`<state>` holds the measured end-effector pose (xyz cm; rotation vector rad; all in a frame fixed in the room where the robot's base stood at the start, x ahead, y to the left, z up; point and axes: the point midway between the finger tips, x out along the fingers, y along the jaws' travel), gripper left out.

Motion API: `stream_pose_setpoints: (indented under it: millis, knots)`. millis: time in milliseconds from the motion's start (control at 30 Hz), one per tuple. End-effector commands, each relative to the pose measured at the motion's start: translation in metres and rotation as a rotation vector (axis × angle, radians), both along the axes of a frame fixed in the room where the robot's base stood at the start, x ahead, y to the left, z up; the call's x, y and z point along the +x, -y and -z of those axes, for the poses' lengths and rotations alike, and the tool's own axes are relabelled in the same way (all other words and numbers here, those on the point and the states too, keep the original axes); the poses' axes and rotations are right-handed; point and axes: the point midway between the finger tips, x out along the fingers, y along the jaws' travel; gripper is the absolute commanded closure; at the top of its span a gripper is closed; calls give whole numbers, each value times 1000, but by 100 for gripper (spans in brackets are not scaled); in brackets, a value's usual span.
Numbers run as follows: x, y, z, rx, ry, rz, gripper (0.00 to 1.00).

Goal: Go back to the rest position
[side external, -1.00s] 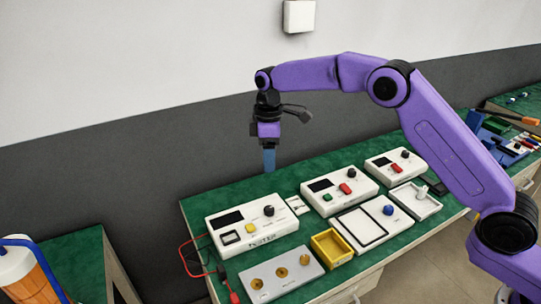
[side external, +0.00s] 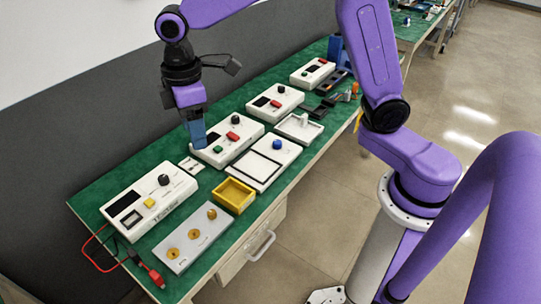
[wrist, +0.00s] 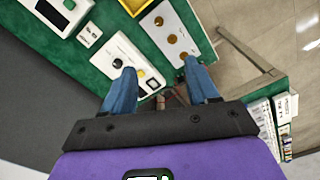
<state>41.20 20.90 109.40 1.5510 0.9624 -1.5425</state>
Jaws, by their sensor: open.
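My gripper (side external: 197,140) hangs fingers-down above the green-topped workbench (side external: 110,180) in the side view, with its blue fingers seen nearly edge-on. In the wrist view my gripper (wrist: 163,84) has its two blue fingers spread wide, with nothing held between them. In the side view the fingertips overlap the left end of a white box with red and green buttons (side external: 228,148). I cannot tell their height above the bench from this view. In the wrist view the fingers point toward the white tester box with a yellow button (wrist: 123,60).
The tester box also shows in the side view (side external: 150,203). A grey plate with brass knobs (side external: 196,240), a yellow bin (side external: 233,195), a white tray (side external: 300,127) and more white boxes crowd the bench. Red and black leads (side external: 105,250) lie at its near end. A wall stands behind.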

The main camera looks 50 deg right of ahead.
Motion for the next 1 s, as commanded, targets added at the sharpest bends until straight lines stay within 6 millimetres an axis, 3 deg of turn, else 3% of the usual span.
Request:
stream_pose_setpoints:
  millis: [33,267,600,800,1000]
  knots:
    - [-18,8,-3,2,2,-2,41]
    - [-96,45,-6,5,8,1,41]
    - [-204,118,8,13,13,6,41]
    - [-240,148,19,17,15,6,41]
    - [-248,156,22,17,14,7,41]
